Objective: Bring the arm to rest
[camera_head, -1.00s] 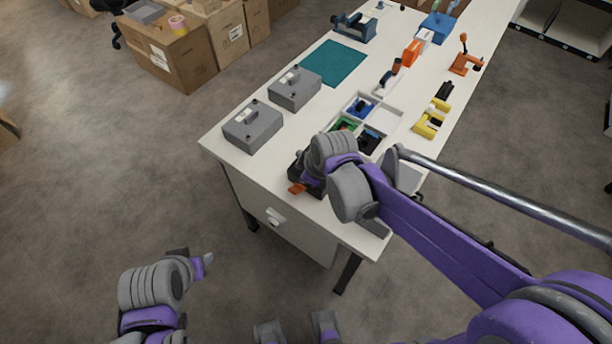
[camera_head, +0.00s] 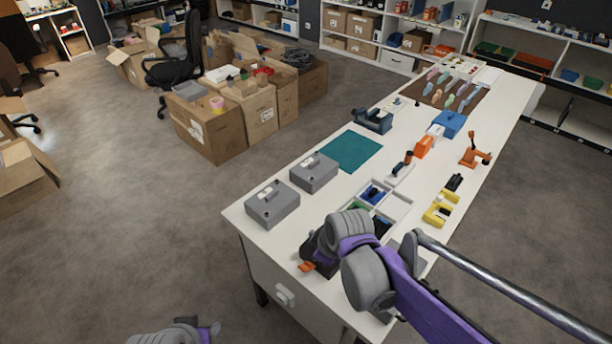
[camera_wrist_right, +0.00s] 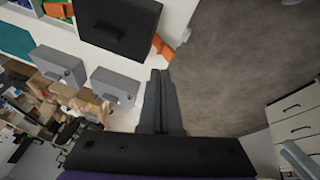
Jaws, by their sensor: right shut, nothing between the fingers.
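My right arm reaches in from the right of the head view, over the near end of the white table (camera_head: 262,232). Its wrist hides the right gripper there. In the right wrist view the right gripper (camera_wrist_right: 158,78) has its fingers together with nothing between them. A black object (camera_wrist_right: 118,22) with an orange part (camera_wrist_right: 162,47) lies beyond the fingertips. It also shows beside the wrist in the head view. My left gripper (camera_head: 207,331) is only partly in view at the bottom edge, away from the table; its jaws are unclear.
Two grey cases (camera_head: 272,204) (camera_head: 314,171), a teal mat (camera_head: 350,151), a divided tray (camera_head: 397,207), yellow (camera_head: 440,209) and orange (camera_head: 474,150) tools stand on the table. Cardboard boxes (camera_head: 207,128) and a black chair (camera_head: 178,65) stand behind left.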

